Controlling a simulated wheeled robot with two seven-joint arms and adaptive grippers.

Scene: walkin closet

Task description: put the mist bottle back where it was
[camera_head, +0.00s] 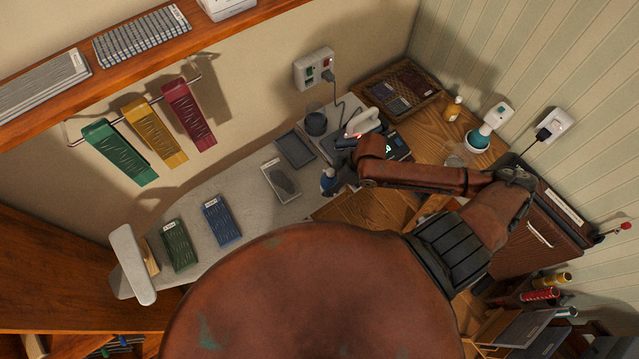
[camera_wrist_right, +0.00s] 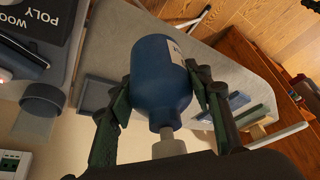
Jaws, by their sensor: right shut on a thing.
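The mist bottle is blue with a pale nozzle and a white label; it shows in the head view (camera_head: 328,181) and large in the wrist view (camera_wrist_right: 160,75). My right gripper (camera_head: 338,176) is shut on it, with one finger on each side of its body in the wrist view (camera_wrist_right: 163,95). The bottle is over the pale ironing board (camera_head: 260,228), near its right part. I cannot tell whether its base touches the board. My left gripper is not in view.
A white iron (camera_head: 362,122) stands behind. Blue (camera_head: 221,221) and green (camera_head: 178,245) cloths lie to the left.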

